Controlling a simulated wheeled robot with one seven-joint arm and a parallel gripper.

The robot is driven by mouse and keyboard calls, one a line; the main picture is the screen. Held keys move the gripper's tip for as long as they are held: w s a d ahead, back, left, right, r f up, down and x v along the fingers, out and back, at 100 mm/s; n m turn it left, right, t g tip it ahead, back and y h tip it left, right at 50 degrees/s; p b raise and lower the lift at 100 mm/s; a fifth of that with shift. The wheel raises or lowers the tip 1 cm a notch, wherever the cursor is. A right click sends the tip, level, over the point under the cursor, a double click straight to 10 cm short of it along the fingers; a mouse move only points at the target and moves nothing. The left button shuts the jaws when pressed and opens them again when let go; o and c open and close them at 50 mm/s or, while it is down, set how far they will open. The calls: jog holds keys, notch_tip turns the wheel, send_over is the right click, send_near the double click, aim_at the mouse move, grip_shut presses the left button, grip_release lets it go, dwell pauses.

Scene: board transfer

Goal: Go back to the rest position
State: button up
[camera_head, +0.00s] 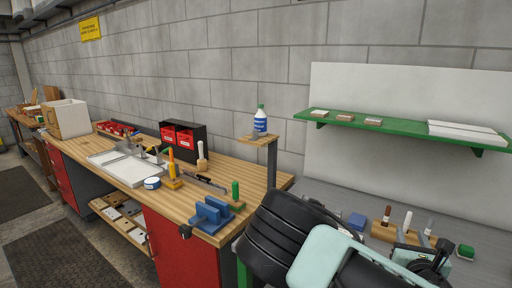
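My arm, black and pale mint, fills the lower right of the head view in front of the grey bench (318,194). A smaller mint and black part of my arm shows at the lower right, over the bench. No fingertips can be made out there, so I cannot tell if my gripper is open, shut or holding something. White boards (466,132) lie on the right end of the green shelf (385,126). Several small blocks lie further left on this shelf.
A wooden workbench (262,170) with red drawers runs along the wall at left. On it are a white tray (128,168), red bins (182,137) and a blue vise (211,213). A bottle (260,121) stands on a small raised platform. Floor is clear at far left.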

jog(key=s+a+f+m+g+y+b, duration=0.1)
jog(key=s+a+f+m+g, duration=0.15)
jog(key=f+m, duration=0.2)
jog(key=s+a+f+m+g+b, duration=0.1)
jog(key=s+a+f+m+g, duration=0.15)
jog(key=f+m, duration=0.2)
jog(key=s+a+f+m+g+y+b, duration=0.1)
jog(key=a+f+m+g+b, duration=0.1)
jog(key=f+m+g, duration=0.25)
jog(key=s+a+f+m+g+y+b, duration=0.1)
jog(key=s+a+m+g+y, duration=0.1)
jog(key=s+a+m, duration=0.35)
jog(key=s+a+r+m+g+y+b, duration=0.1)
jog(key=s+a+r+g+y, duration=0.15)
jog(key=a, duration=0.35)
jog(key=s+a+r+m+g+y+b, duration=0.1)
jog(key=s+a+r+y+b, duration=0.1)
jog(key=s+a+r, duration=0.3)
jog(key=s+a+r+m+g+h+b, duration=0.1)
jog(key=s+r+m+b, duration=0.1)
jog(key=s+r, duration=0.3)
jog(key=s+m, duration=0.1)
jog(key=s, duration=0.3)
jog(key=shift+r+g, duration=0.35)
jog(key=shift+g, duration=0.05)
